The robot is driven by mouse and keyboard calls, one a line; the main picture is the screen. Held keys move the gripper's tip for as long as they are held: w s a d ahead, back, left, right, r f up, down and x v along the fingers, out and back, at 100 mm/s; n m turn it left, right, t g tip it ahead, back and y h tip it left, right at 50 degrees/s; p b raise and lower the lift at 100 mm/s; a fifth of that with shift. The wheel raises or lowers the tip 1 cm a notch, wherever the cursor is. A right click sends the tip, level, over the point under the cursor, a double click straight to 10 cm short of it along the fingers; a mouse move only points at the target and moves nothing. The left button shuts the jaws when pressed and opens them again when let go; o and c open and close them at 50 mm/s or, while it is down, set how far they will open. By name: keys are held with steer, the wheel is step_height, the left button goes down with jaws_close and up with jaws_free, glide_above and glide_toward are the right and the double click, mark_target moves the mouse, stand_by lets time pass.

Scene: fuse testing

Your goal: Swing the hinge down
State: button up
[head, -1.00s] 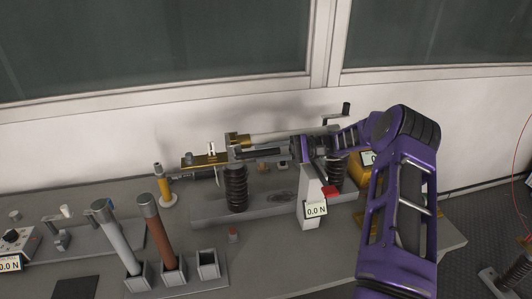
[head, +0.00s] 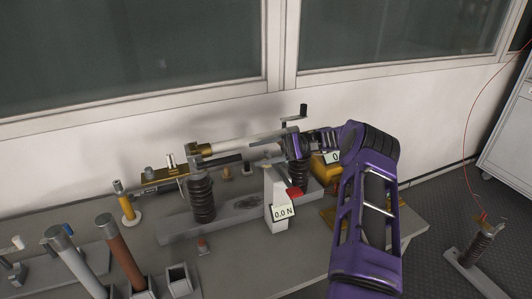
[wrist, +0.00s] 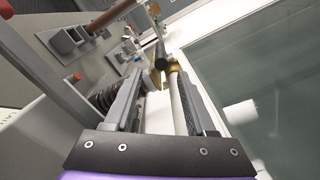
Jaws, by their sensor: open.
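The hinged fuse part is a pale tube (head: 240,142) with a brass end (head: 196,150). It runs nearly level above the test stand, over two dark ribbed insulators (head: 201,200) on a grey base (head: 240,207). My gripper (head: 249,148) is at the tube, pointing left along it toward the brass end. In the wrist view my gripper (wrist: 164,80) is open, with the pale tube (wrist: 179,108) showing between its fingers, nearer the right one. The brass end (wrist: 172,74) lies beyond the fingertips. Contact with the tube cannot be told.
A white force gauge post (head: 275,190) reading 0.0 N stands in front of the stand. Fuse tubes in holders (head: 124,258) are at the front left. The wall and window are close behind.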

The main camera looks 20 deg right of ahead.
steer(key=shift+d, duration=1)
steer(key=shift+a, duration=0.1)
